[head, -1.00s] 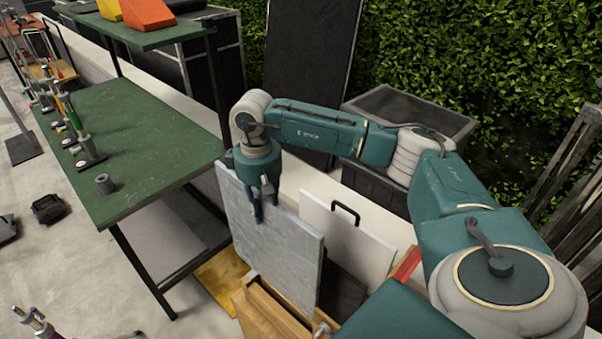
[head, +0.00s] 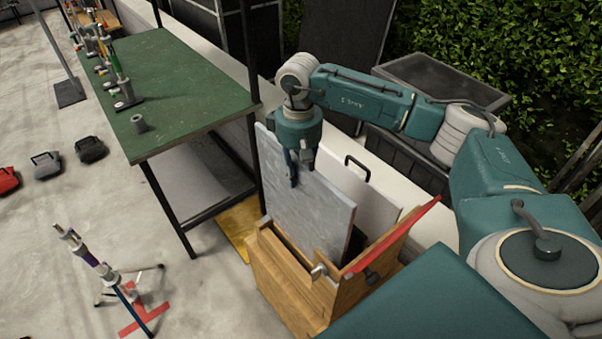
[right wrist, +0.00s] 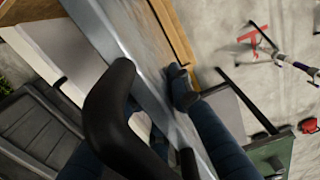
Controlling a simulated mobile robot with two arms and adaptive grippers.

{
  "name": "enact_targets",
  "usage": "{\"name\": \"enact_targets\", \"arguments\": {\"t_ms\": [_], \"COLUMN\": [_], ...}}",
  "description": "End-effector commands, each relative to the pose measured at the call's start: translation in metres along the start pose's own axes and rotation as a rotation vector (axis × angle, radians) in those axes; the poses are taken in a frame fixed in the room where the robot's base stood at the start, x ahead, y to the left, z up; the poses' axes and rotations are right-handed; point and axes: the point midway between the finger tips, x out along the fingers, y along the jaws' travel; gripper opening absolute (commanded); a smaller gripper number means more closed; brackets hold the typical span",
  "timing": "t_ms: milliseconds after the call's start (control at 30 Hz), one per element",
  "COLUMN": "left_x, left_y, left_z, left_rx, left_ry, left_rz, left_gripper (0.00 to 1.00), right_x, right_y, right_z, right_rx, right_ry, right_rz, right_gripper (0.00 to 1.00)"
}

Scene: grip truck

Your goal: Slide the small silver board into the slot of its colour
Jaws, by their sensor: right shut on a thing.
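The silver board (head: 305,212) is a thin grey upright panel. My right gripper (head: 298,172) is shut on its top edge, from above. The board stands at the wooden crate (head: 290,290), its lower part behind the crate's near wall. Its bottom edge is hidden, so I cannot tell how deep it sits or in which slot. In the right wrist view the board (right wrist: 160,62) runs diagonally between my dark blue fingers. My left gripper is not in view.
A white board (head: 345,192) with a black handle (head: 357,165) stands just behind the silver one. A red strip (head: 398,232) tops the crate's right end. A green table (head: 180,90) is at left, a tripod stand (head: 125,290) on the floor. A dark bin (head: 440,85) is behind my arm.

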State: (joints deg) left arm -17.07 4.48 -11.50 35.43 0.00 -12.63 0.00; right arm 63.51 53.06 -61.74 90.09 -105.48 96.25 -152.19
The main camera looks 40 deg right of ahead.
Motion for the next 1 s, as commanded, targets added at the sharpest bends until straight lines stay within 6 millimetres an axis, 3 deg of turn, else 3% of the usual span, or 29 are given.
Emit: {"name": "enact_targets", "arguments": {"t_ms": [167,500,1000], "left_x": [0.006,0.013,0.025], "left_y": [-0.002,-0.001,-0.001], "left_z": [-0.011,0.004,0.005], "left_rx": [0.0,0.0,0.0], "left_ry": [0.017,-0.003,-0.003], "left_rz": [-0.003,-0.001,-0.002], "left_gripper": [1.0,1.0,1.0], "right_x": [0.01,0.028,0.053], "right_y": [0.0,0.0,0.0], "right_z": [0.0,0.0,0.0], "right_rx": [0.0,0.0,0.0], "right_ry": [0.001,0.001,0.0], "right_rz": [0.0,0.0,-0.001], "right_gripper": [0.0,0.0,0.0]}}
